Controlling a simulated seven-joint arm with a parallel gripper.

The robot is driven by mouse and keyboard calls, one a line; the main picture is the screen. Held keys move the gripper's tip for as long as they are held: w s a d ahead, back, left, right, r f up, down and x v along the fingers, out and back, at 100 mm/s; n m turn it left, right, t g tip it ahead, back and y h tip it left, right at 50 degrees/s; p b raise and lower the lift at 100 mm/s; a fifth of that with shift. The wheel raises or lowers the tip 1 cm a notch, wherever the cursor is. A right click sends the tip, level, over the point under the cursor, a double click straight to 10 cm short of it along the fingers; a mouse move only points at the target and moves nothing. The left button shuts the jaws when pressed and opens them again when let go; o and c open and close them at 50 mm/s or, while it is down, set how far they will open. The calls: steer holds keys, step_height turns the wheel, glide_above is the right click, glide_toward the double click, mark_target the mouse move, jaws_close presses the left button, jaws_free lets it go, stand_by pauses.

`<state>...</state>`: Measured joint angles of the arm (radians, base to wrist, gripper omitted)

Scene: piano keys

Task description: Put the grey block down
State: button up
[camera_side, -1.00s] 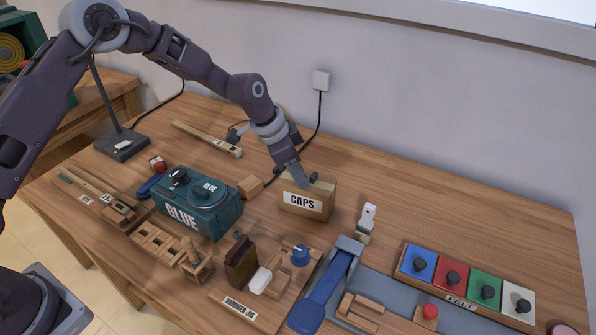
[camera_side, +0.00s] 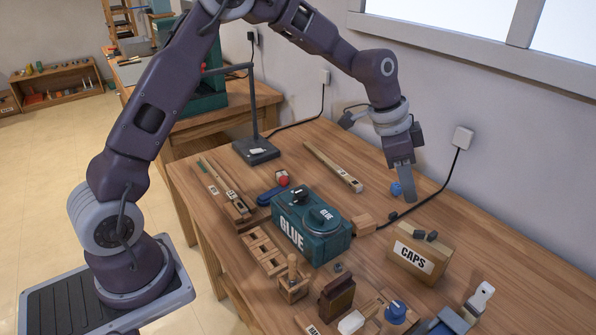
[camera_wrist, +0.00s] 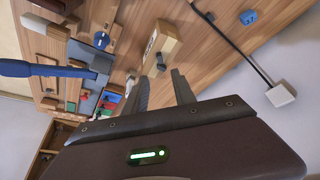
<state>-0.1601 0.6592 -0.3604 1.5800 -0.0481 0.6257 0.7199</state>
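My gripper (camera_side: 404,192) hangs above the back of the bench, up and away from the CAPS box (camera_side: 420,258). In the wrist view its two fingers (camera_wrist: 160,80) stand apart with nothing between them. Two small dark grey pieces (camera_side: 425,235) sit on top of the CAPS box; they also show near the box in the wrist view (camera_wrist: 158,60). I cannot tell whether one of them is the grey block or whether both are parts of one thing.
A black cord (camera_side: 427,196) runs from the wall socket. A lamp base (camera_side: 256,151) stands further left.

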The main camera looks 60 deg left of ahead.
steer(key=s+a+r+n+y, duration=0.2)
steer(key=s+a+r, duration=0.1)
steer(key=s+r, duration=0.5)
steer(key=s+a+r+n, duration=0.1)
steer(key=s+a+n, duration=0.1)
steer(key=s, duration=0.6)
steer(key=s+a+r+n+t, duration=0.1)
steer(key=s+a+n, duration=0.1)
steer(key=s, duration=0.7)
steer(key=s+a+r+n+t+y, duration=0.1)
steer(key=s+a+n, duration=0.1)
steer(key=s, duration=0.7)
steer(key=shift+s+r+n, duration=0.25)
steer(key=shift+n, duration=0.25)
